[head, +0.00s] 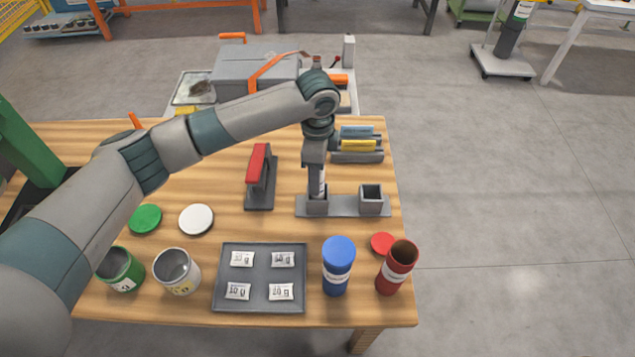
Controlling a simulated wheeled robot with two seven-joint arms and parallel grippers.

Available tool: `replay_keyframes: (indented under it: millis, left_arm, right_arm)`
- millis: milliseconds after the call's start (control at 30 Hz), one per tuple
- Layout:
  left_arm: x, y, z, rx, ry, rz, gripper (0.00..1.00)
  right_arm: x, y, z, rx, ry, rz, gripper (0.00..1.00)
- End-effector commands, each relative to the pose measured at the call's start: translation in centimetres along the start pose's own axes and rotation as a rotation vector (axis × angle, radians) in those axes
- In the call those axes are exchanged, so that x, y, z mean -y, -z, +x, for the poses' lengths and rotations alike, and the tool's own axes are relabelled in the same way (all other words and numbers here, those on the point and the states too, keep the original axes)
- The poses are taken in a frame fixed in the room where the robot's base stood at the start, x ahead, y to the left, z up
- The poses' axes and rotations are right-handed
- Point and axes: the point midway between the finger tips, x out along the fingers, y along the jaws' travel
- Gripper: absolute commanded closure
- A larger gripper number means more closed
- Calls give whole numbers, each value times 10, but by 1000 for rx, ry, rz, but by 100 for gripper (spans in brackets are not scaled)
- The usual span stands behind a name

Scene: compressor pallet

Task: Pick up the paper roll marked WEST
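My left arm reaches in from the left, and my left gripper (317,185) points straight down over the left socket of a grey two-socket holder (344,206). A narrow whitish piece (322,184) shows at the fingers, just above that socket. It may be a paper roll standing there, but no WEST marking is readable. The fingers hide most of it, and I cannot tell whether they are open or shut on it. The right socket (371,198) looks empty. My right gripper is not in view.
A red-handled tool (260,178) lies left of the holder. Blue and yellow pieces (358,145) sit behind it. In front are a tray of packets (260,303), a blue canister (338,265), an open red canister (397,268), open green and white tins (178,272), and loose lids.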

Motion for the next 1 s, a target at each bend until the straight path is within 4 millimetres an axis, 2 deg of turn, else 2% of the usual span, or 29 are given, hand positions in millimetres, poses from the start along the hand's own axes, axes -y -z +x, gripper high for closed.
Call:
replay_keyframes:
  millis: [133,567,767,800,1000]
  left_arm:
    - [0,0,8,0,0,0,52]
    - [0,0,8,0,0,1,52]
    - [0,0,8,0,0,1,97]
    - [0,0,8,0,0,1,100]
    - [0,0,7,0,0,1,100]
  right_arm:
    - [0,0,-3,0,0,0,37]
    - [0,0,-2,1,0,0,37]
    - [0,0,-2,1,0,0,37]
    - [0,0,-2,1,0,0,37]
    - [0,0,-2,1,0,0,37]
